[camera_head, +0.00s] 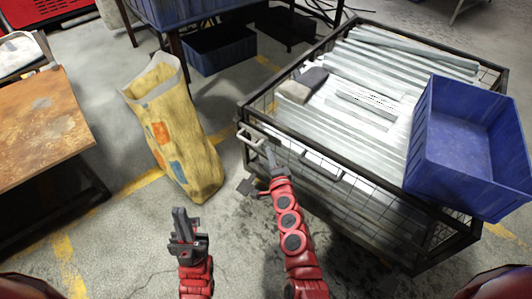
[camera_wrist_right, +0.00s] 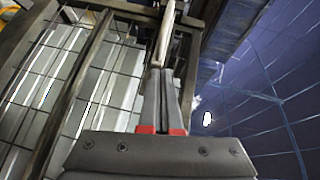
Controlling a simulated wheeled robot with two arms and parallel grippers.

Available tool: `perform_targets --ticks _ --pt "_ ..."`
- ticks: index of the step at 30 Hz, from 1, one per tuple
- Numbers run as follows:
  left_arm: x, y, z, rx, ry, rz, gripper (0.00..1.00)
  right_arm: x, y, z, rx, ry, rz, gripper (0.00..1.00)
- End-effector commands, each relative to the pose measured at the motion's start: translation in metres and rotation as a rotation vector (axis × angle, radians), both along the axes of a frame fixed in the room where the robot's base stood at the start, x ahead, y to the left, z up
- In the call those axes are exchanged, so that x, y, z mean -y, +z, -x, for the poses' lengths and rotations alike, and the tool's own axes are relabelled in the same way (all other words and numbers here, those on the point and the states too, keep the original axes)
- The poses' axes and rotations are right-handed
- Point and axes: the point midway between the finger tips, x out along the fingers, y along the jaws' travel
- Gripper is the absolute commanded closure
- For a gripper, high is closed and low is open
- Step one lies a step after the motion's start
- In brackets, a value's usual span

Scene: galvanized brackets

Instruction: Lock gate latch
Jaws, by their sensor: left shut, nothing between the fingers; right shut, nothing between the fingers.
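The gate latch (camera_head: 250,137) is a pale metal loop or bar on the near left corner of the dark wire cage (camera_head: 330,194). My right gripper (camera_head: 270,160) is shut and empty, with its tips right at the latch. In the right wrist view the closed fingers (camera_wrist_right: 160,75) point up at a pale metal bar (camera_wrist_right: 167,30), which seems to be part of the latch; whether they touch cannot be told. My left gripper (camera_head: 180,222) is shut and empty, held over the floor left of the cage, well away from the latch.
The cage holds long galvanized pieces (camera_head: 355,85) and a grey block (camera_head: 302,85). A blue bin (camera_head: 440,150) sits on its right side. A yellow sack (camera_head: 175,130) stands left of the cage. A rusty-topped table (camera_head: 35,120) is at far left. Floor between sack and cage is clear.

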Motion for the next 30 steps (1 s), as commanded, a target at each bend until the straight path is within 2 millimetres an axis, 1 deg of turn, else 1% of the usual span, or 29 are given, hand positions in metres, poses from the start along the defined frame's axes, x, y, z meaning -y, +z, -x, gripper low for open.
perform_targets --ticks 1,6,9,13,15,19,30 --pt "0.0 0.005 0.0 0.0 0.0 0.0 1.0 0.002 0.0 0.013 -0.005 0.0 -0.001 1.0" --pt "0.0 0.01 0.0 0.0 0.0 0.0 1.0 0.01 0.004 0.047 -0.005 0.001 0.001 1.0" --pt "0.0 0.012 0.0 0.0 0.0 0.0 1.0 0.014 0.006 0.066 -0.005 -0.001 0.001 1.0" --pt "0.0 0.013 0.0 0.0 0.0 0.0 1.0 0.019 0.008 0.083 -0.004 0.001 0.002 1.0" --pt "0.0 0.013 0.0 0.0 0.0 0.0 1.0 0.019 0.009 0.09 -0.004 0.002 0.002 1.0" --pt "0.0 0.013 0.0 0.0 0.0 0.0 1.0 0.02 0.009 0.096 -0.004 0.003 0.002 1.0" --pt "0.0 0.013 0.0 0.0 0.0 0.0 1.0 0.021 0.01 0.096 -0.003 0.002 0.001 1.0"
